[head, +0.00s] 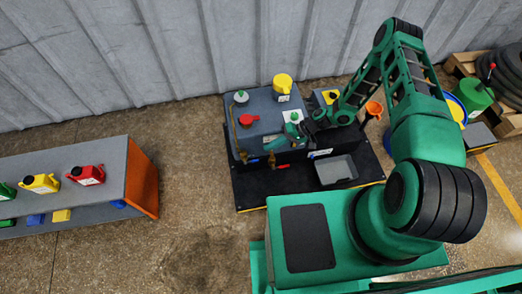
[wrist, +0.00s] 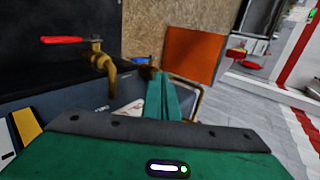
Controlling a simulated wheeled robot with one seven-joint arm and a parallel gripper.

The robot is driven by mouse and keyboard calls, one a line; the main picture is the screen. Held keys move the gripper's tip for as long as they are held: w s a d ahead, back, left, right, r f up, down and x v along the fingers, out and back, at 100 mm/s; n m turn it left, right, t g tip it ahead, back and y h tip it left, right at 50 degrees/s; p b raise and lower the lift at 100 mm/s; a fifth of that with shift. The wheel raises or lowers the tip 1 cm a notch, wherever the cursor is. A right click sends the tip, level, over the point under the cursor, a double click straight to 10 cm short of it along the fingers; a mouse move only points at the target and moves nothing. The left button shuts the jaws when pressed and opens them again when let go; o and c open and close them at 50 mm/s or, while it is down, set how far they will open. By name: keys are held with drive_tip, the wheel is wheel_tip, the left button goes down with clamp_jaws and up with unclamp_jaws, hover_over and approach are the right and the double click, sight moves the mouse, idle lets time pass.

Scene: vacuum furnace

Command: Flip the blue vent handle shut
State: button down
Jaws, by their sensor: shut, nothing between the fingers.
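The blue vent handle (wrist: 141,60) shows as a small blue piece on a brass fitting, just past my gripper's tips in the wrist view. In the head view the blue handle (head: 254,160) is a tiny spot at the front of the grey machine. My gripper (wrist: 166,75) is shut and empty, its green fingers pointing toward the fitting. I cannot tell whether they touch the handle, and its exact angle is unclear. In the head view my gripper (head: 272,146) is low over the machine's front edge. A red handle (wrist: 62,40) sits on a brass valve to the left.
The grey machine (head: 262,108) carries a red knob and bottles on top. A grey tray (head: 337,170) lies on the black base to the right. A bent brass pipe (wrist: 198,100) stands close right of my fingers. A shelf (head: 125,165) with cans is at left; floor between is clear.

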drive_tip(key=shift+f+v, duration=0.2)
drive_tip(key=shift+v, duration=0.85)
drive_tip(key=shift+d, duration=0.15)
drive_tip(key=d+r+h, duration=0.3)
drive_tip(key=d+r, duration=0.4)
drive_tip(key=r, duration=0.4)
drive_tip(key=d+r+m+h, duration=0.1)
drive_tip(key=d+r+h, duration=0.1)
drive_tip(key=d+r, duration=0.7)
drive_tip(key=d+r+h, duration=0.3)
drive_tip(key=d+r, duration=0.3)
drive_tip(key=r, duration=0.6)
drive_tip(key=s+d+r+m+h, duration=0.1)
drive_tip(key=s+d+r, duration=0.2)
drive_tip(key=s+r, duration=0.35)
drive_tip(key=s+d+r+m+h, duration=0.1)
drive_tip(key=s+d+r+m, duration=0.15)
drive_tip(key=s+r, duration=0.4)
drive_tip(key=s+r+m, duration=0.1)
drive_tip(key=s+r, duration=0.3)
drive_tip(key=s, duration=0.3)
drive_tip(key=s+d+r+m+t, duration=0.1)
drive_tip(key=s+r+m, duration=0.1)
drive_tip(key=s+r, duration=0.3)
drive_tip(key=s, duration=0.2)
drive_tip(key=shift+s+d+h, duration=0.2)
drive_tip(key=shift+s+h, duration=0.1)
drive_tip(key=shift+s, duration=0.1)
